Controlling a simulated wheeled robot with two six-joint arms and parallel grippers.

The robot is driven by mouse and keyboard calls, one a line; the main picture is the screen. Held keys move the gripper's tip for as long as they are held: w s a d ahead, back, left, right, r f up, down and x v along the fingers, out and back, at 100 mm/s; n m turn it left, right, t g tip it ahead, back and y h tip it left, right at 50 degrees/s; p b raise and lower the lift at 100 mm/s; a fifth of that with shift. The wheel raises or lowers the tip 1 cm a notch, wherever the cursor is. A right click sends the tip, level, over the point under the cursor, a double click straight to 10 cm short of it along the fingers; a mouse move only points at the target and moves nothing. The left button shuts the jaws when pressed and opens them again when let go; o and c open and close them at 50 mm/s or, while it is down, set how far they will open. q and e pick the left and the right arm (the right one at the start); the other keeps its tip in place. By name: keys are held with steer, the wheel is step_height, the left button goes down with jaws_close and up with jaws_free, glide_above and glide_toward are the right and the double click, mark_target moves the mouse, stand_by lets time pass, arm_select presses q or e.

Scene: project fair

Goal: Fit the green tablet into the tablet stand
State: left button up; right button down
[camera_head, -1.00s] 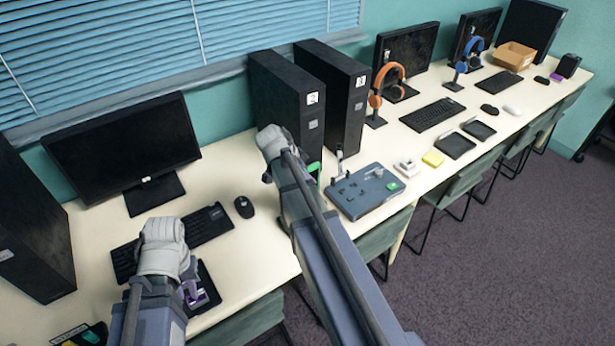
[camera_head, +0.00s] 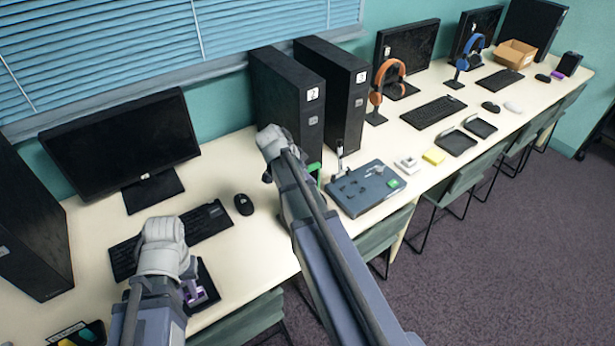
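Several coloured slabs, one of them green (camera_head: 88,334), show in a dark labelled holder at the bottom left edge. The holder is cut off by the frame, and I cannot tell whether this is the green tablet or the stand. My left gripper (camera_head: 192,292) points down over a dark flat tray (camera_head: 209,285) in front of the keyboard. Purple shows at its fingers, and I cannot tell whether it grips anything. My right gripper (camera_head: 267,177) is mostly hidden behind its own forearm. Another green edge (camera_head: 315,168) shows just right of that forearm, its body hidden.
A blue-grey board (camera_head: 355,203) with small parts lies right of my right arm. A monitor (camera_head: 122,146), keyboard (camera_head: 207,223) and mouse (camera_head: 243,204) stand near the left arm. Two black towers (camera_head: 287,105) stand behind the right arm. Chairs line the desk front.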

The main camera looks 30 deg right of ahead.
steer(key=shift+f, duration=0.2)
steer(key=shift+f+b, duration=0.35)
steer(key=shift+b, duration=0.2)
steer(key=shift+f, duration=0.3)
steer(key=shift+f+b, duration=0.35)
steer(key=shift+b, duration=0.3)
steer(key=shift+f, duration=0.15)
steer(key=c, duration=0.6)
jaws_free()
steer(key=shift+c, duration=0.2)
